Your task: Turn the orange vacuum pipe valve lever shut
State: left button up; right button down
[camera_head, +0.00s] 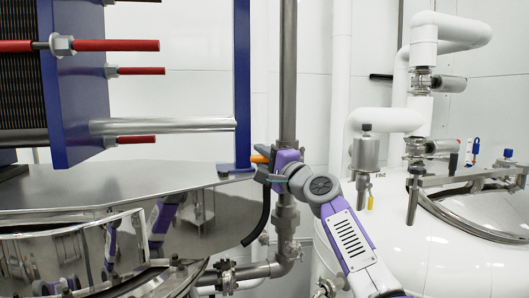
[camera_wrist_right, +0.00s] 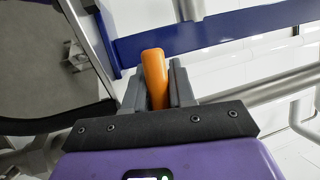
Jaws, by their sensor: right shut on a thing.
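The orange vacuum pipe valve lever (camera_head: 259,159) shows as a small orange piece at my right gripper (camera_head: 264,167), beside the vertical grey steel pipe (camera_head: 289,70). In the right wrist view the lever (camera_wrist_right: 154,75) stands between the two grey fingers of my right gripper (camera_wrist_right: 156,88), its rounded orange end sticking out past them. The right gripper is shut on the lever. The valve body is hidden behind the gripper and wrist in the head view. My left gripper is not in view.
A shiny steel tank (camera_head: 120,185) and a blue frame (camera_head: 242,85) with red-sleeved rods stand left of the pipe. A white tank (camera_head: 440,255) with white pipes and valves fills the right.

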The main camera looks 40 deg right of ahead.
jog(key=shift+w+f+n, duration=0.1)
jog(key=shift+f+n, duration=0.45)
jog(key=shift+n, duration=0.05)
jog(key=shift+a+f, duration=0.1)
jog(key=c, duration=1)
grip_release()
jog(key=shift+c, duration=0.2)
jog(key=b+v, duration=0.4)
jog(key=v, duration=0.3)
jog(key=shift+s, duration=0.4)
